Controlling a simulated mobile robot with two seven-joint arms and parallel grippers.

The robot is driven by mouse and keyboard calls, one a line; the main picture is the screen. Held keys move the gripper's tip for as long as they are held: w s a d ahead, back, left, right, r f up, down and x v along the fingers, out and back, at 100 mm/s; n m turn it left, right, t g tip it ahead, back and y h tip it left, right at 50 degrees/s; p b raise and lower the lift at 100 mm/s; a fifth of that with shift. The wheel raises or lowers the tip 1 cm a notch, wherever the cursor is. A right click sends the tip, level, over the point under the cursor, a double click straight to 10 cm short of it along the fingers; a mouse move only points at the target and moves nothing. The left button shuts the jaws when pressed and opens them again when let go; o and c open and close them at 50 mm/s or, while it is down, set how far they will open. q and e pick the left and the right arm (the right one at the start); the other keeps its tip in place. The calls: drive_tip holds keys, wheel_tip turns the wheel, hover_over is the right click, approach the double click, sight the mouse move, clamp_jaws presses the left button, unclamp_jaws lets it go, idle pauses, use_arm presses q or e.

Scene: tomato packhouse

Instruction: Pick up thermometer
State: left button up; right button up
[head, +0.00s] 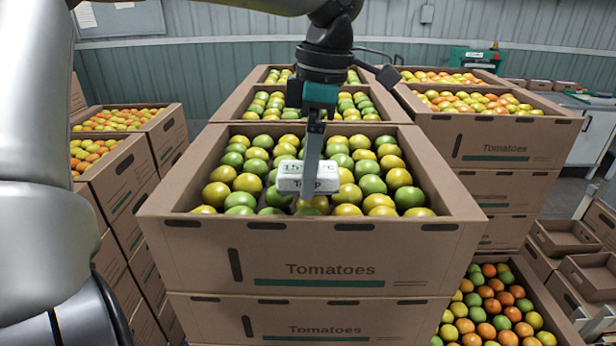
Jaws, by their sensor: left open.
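The thermometer (328,178) is a small white box with a digital temperature display and "Temp" lettering. It shows among the green and yellow tomatoes of the middle top box (315,268), apparently resting on them. My left gripper (309,185) hangs down over this box, pointing downward and open. One dark finger passes in front of the middle of the thermometer and hides part of its display. The fingers line up in this view, so I cannot tell whether the jaws are around the thermometer or touch it. My right gripper is not in view.
Stacked tomato boxes stand at the left (128,170), behind, and at the right (495,142). A lower open box of orange and green tomatoes (572,322) is at bottom right. Empty trays (560,238) lie at far right. The box walls rise around the tomatoes.

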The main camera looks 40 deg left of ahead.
use_arm(q)
clamp_jaws()
idle(0.8)
drive_tip(key=shift+r, duration=0.15)
